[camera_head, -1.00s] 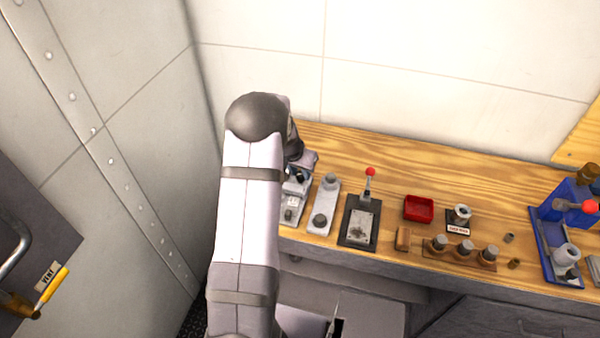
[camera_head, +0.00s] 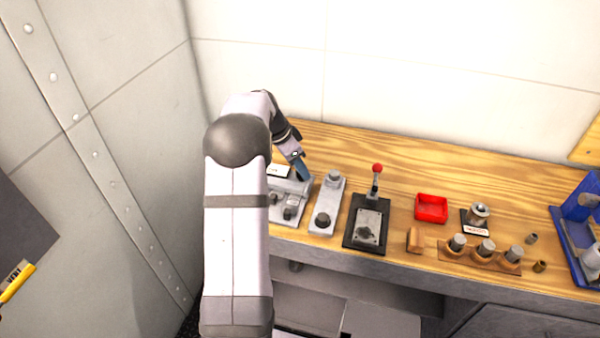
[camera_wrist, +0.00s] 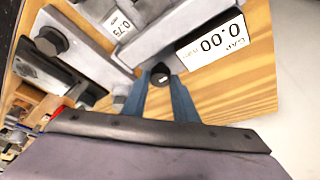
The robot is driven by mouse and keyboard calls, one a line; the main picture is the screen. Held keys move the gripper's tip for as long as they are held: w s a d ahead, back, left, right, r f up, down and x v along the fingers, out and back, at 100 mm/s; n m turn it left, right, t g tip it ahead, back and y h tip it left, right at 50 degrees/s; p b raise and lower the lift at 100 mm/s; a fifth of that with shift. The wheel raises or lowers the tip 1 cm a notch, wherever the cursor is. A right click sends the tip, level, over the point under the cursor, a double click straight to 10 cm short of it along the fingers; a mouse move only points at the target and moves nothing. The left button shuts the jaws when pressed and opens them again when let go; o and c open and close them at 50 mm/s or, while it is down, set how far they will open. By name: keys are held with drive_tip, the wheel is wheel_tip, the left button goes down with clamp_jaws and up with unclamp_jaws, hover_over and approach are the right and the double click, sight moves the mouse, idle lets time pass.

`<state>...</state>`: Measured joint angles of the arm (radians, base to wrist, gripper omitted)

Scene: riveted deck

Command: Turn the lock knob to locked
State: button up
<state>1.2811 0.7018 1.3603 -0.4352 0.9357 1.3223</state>
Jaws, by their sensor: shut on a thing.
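The lock knob (camera_wrist: 160,73) is a small dark round knob on a grey metal gauge device (camera_wrist: 150,35). In the wrist view the two blue fingers of my gripper (camera_wrist: 158,82) stand on either side of it, shut on it. The device has a white display reading 0.00 (camera_wrist: 216,42) and a small card reading 0.75 (camera_wrist: 119,25). In the head view the device (camera_head: 288,212) stands at the bench's left end, partly behind my arm. My gripper (camera_head: 302,172) reaches down at its back right; the knob is hidden there. The knob's lock marking cannot be read.
Right of the device on the wooden bench (camera_head: 400,165) stand a grey plate with two knobs (camera_head: 328,203), a black base with a red-tipped lever (camera_head: 376,180), a red tray (camera_head: 432,208) and a wooden peg holder (camera_head: 470,258). The bench's back strip is clear.

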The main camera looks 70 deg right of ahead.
drive_tip(key=shift+m, duration=0.5)
drive_tip(key=o, duration=0.8)
drive_tip(key=shift+r, duration=0.1)
drive_tip(key=shift+b+v, duration=0.8)
drive_tip(key=shift+v, duration=2.8)
drive_tip(key=shift+d, duration=0.15)
